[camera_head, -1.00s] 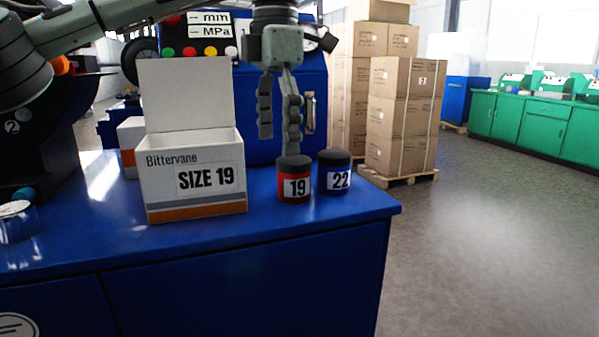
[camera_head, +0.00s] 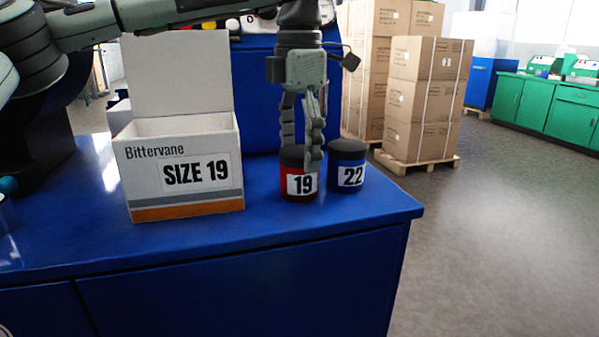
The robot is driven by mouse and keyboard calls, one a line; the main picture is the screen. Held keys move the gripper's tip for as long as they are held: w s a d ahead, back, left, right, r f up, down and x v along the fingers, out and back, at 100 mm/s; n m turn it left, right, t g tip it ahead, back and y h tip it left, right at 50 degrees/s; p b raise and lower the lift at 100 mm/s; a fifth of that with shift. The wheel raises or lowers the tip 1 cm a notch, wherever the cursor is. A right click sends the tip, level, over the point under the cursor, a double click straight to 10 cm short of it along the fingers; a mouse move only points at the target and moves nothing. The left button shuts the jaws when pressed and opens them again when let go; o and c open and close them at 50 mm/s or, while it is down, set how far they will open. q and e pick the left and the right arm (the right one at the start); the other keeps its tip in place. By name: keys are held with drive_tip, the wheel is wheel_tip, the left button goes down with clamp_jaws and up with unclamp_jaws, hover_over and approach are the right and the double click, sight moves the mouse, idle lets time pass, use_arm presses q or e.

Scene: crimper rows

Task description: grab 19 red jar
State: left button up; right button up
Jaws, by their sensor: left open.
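The red jar (camera_head: 287,190) with a dark lid and a white "19" label stands upright on the blue bench top (camera_head: 270,222). My left gripper (camera_head: 301,158) points down over it, open. I cannot tell whether either finger touches the jar. A blue jar (camera_head: 347,192) labelled "22" stands close beside it on the right. My right gripper is not in view.
An open white box (camera_head: 180,198) marked "SIZE 19" stands left of the jars, its flap raised. The bench's right edge is near the blue jar. Stacked cartons (camera_head: 428,95) on a pallet and green cabinets (camera_head: 545,105) stand beyond. The bench front is clear.

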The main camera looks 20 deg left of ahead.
use_arm(q)
drive_tip(key=shift+f, duration=0.45)
drive_tip(key=shift+r, duration=0.1)
drive_tip(key=c, duration=1.9)
